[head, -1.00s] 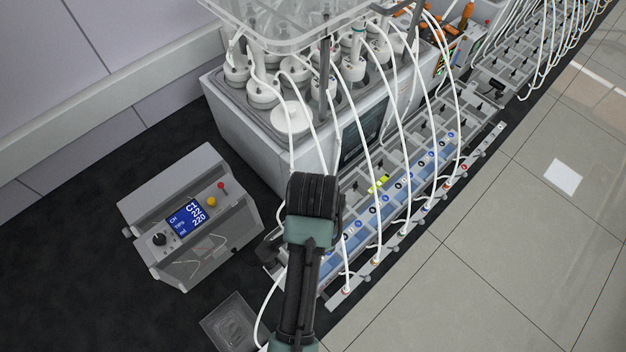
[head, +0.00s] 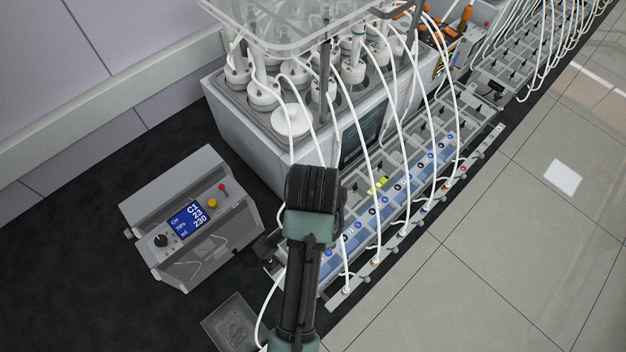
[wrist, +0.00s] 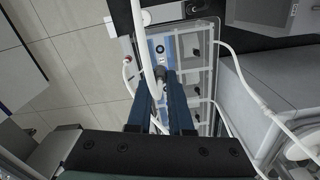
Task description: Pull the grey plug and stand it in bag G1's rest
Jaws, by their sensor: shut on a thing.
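In the wrist view my gripper (wrist: 160,84) has its two blue fingers closed on a small grey plug (wrist: 160,73). The plug is between the fingertips, over a blue strip with round ports at the end of the grey rack. I cannot tell whether it is seated in a port or clear of it. A white tube runs over the fingers and partly hides the plug. In the head view my arm hides the gripper and the plug. Bag G1's rest cannot be made out; no label is readable.
The long grey rack with its blue strip (head: 407,183) runs diagonally, with several white tubes arching over it. A grey display box (head: 188,222) stands at left. A water bath with white-capped bottles (head: 290,119) stands behind.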

